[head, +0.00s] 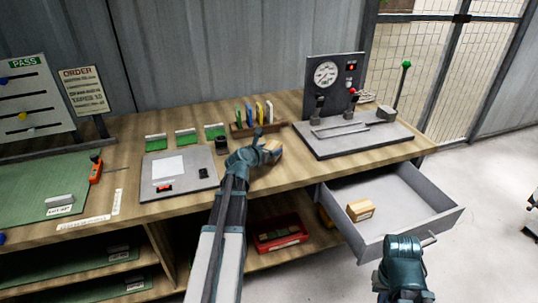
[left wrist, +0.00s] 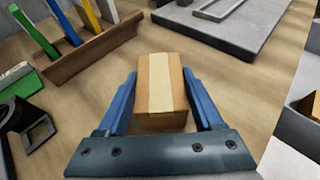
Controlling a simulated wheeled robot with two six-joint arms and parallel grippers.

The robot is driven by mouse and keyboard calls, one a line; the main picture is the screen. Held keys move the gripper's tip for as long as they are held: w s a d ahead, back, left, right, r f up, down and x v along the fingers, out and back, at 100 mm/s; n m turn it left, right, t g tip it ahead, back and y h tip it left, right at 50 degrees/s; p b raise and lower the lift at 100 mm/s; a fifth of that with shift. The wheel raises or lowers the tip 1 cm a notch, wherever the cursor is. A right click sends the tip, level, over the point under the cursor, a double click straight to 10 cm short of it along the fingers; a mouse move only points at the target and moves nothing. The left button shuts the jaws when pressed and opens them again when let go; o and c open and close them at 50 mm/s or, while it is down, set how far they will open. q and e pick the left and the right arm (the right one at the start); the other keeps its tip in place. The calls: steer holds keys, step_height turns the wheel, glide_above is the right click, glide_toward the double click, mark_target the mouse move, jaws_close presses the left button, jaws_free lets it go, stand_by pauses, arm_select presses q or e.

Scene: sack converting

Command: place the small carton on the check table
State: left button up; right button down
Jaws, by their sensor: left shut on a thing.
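A small tan carton (left wrist: 157,92) with a pale tape strip along its top is between the blue fingers of my left gripper (left wrist: 159,75), which is shut on it. In the head view the carton (head: 271,147) shows partly behind my left gripper (head: 262,143), over the wooden table (head: 275,182). I cannot tell whether it touches the tabletop. A second small carton (head: 361,210) lies in the open grey drawer (head: 405,205). My right gripper (head: 404,250) is at the drawer's front, by its handle; its fingers are not clear.
A wooden rack (head: 258,127) with coloured strips stands just behind the left gripper. A gauge press (head: 352,132) is to the right. A grey plate (head: 178,172) and green pads lie left. A red bin (head: 281,234) sits on the shelf below. Bare wood surrounds the carton.

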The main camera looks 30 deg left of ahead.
arm_select(q)
steer(key=shift+f, duration=0.15)
steer(key=o, duration=1.4)
steer(key=p+v, duration=0.5)
steer(key=v, duration=0.7)
steer(key=shift+d, duration=0.1)
